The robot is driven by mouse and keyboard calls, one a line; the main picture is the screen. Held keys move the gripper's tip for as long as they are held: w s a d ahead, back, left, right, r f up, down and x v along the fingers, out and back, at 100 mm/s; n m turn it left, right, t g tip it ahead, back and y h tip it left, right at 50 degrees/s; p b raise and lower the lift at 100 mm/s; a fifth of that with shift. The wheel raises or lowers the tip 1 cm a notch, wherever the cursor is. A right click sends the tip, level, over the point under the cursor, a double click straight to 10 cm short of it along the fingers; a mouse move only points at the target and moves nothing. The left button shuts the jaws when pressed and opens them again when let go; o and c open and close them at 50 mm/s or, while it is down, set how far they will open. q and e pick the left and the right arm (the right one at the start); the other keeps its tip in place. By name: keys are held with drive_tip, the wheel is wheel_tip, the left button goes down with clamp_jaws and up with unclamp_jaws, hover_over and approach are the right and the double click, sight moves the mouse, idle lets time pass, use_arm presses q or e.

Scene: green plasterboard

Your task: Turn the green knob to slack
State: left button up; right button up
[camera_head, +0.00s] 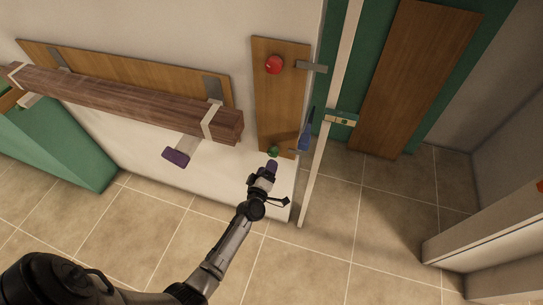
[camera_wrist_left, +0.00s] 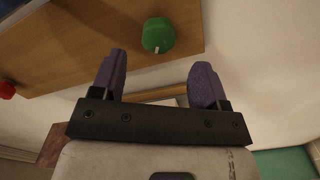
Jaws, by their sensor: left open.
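The green knob (camera_head: 273,152) sits near the lower end of an upright wooden board (camera_head: 279,105) on the white wall. In the left wrist view the green knob (camera_wrist_left: 158,35) is round, with a small white mark on its lower edge. My left gripper (camera_head: 271,166) is just below the knob in the head view. In the left wrist view my left gripper (camera_wrist_left: 160,80) is open, its two purple fingers apart and the knob beyond the gap between them. The fingers do not touch the knob.
A red knob (camera_head: 274,64) is at the board's top. A blue handle (camera_head: 304,135) hangs at the board's right side, near a white post (camera_head: 330,110). Tiled floor is clear.

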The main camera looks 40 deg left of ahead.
use_arm(q)
drive_tip(key=shift+v, duration=2.65)
